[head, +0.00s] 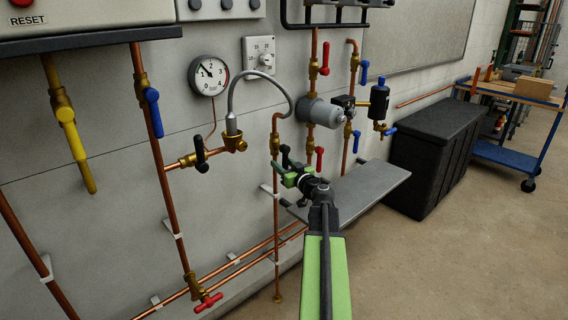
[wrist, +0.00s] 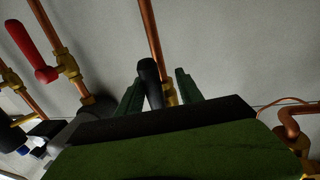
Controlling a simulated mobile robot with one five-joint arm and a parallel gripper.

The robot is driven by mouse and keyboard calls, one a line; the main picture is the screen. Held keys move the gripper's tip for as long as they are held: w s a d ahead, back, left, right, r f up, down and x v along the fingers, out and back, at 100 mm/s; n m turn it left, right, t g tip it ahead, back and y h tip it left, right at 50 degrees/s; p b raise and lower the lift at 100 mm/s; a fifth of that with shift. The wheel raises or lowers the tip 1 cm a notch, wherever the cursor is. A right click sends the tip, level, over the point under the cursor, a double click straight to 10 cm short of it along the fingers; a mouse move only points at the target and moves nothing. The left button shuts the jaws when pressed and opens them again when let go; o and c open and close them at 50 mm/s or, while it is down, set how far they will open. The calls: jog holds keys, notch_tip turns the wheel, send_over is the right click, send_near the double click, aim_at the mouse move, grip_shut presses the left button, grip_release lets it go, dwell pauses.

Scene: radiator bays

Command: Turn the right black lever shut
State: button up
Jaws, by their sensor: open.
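The right black lever (head: 285,156) sits on a brass valve on a vertical copper pipe, just beyond my gripper (head: 283,182) in the head view. In the wrist view this black lever (wrist: 150,82) shows between the two green fingers of my gripper (wrist: 160,78), nearly in line with its pipe. The gripper is open, with a finger on each side of the lever; I cannot tell whether either touches it. The lever's lower part is hidden by the gripper body. Another black lever (head: 201,155) sits farther left, below the gauge.
A red lever (head: 319,158) is close to the right of my gripper; a red lever also shows in the wrist view (wrist: 32,48). A grey shelf (head: 365,190) lies below right. A curved grey hose (head: 234,92) and a grey cylinder (head: 325,112) are above.

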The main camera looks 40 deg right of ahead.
jog(key=shift+s, duration=0.2)
jog(key=shift+s+d, duration=0.15)
jog(key=shift+d, duration=0.2)
grip_shut()
jog(key=shift+a, duration=0.1)
dwell(0.7)
